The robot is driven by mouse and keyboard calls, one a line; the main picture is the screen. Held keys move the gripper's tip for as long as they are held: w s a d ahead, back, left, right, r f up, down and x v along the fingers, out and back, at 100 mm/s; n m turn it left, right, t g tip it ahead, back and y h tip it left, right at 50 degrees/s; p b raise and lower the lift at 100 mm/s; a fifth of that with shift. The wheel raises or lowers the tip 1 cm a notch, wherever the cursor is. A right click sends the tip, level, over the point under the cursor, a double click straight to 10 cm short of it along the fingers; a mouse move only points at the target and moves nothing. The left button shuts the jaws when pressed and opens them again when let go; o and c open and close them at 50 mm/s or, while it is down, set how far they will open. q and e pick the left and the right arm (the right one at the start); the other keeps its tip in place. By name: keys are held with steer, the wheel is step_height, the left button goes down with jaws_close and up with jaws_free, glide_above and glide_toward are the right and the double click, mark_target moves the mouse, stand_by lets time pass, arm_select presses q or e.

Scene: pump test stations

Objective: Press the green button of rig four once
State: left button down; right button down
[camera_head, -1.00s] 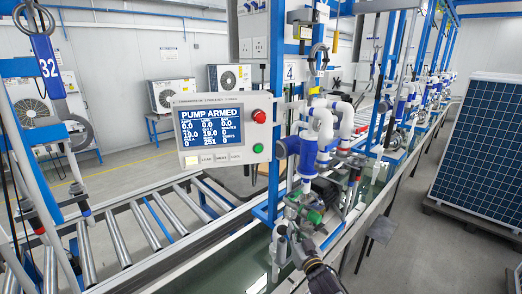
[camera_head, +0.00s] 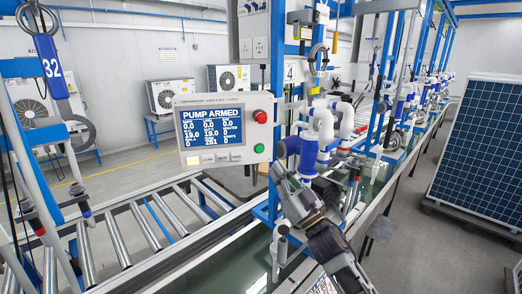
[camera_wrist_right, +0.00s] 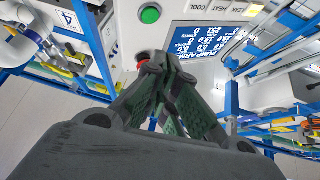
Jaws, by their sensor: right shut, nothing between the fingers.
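The control box (camera_head: 223,128) hangs on a blue post beside a sign (camera_head: 290,73) with the number 4. Its screen (camera_head: 211,126) reads PUMP ARMED. On its right edge, the green button (camera_head: 259,148) sits below the red button (camera_head: 259,116). My right gripper (camera_head: 279,170) is shut and empty, below and right of the green button, apart from it in the picture. In the right wrist view the box appears upside down. The green button (camera_wrist_right: 150,14) is clear there, and the fingertips (camera_wrist_right: 150,68) partly cover the red button (camera_wrist_right: 144,55). My left gripper is not in view.
White and blue pump pipes (camera_head: 322,130) stand close to the right of my right gripper. A roller conveyor (camera_head: 150,225) runs below the box. A solar panel (camera_head: 482,140) stands at the right, with bare floor beside it.

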mark_target(260, 148)
steer(key=s+r+n+y, duration=0.1)
steer(key=a+r+n+g+y, duration=0.1)
steer(key=shift+s+a+r, duration=0.2)
steer(key=shift+s+r, duration=0.15)
steer(key=shift+r, duration=0.05)
steer(key=shift+w, duration=0.25)
steer(key=w, duration=0.2)
steer(key=w+a+b, duration=0.1)
steer(key=w, duration=0.2)
steer(key=w+a+b, duration=0.1)
steer(key=w, duration=0.2)
stand_by(0.4)
steer(key=shift+w+a, duration=0.25)
steer(key=shift+w, duration=0.65)
stand_by(2.6)
steer(key=shift+s, duration=0.2)
stand_by(0.3)
steer(key=shift+s+d+p, duration=0.2)
steer(key=shift+s+p, duration=0.25)
steer(key=shift+s, duration=0.2)
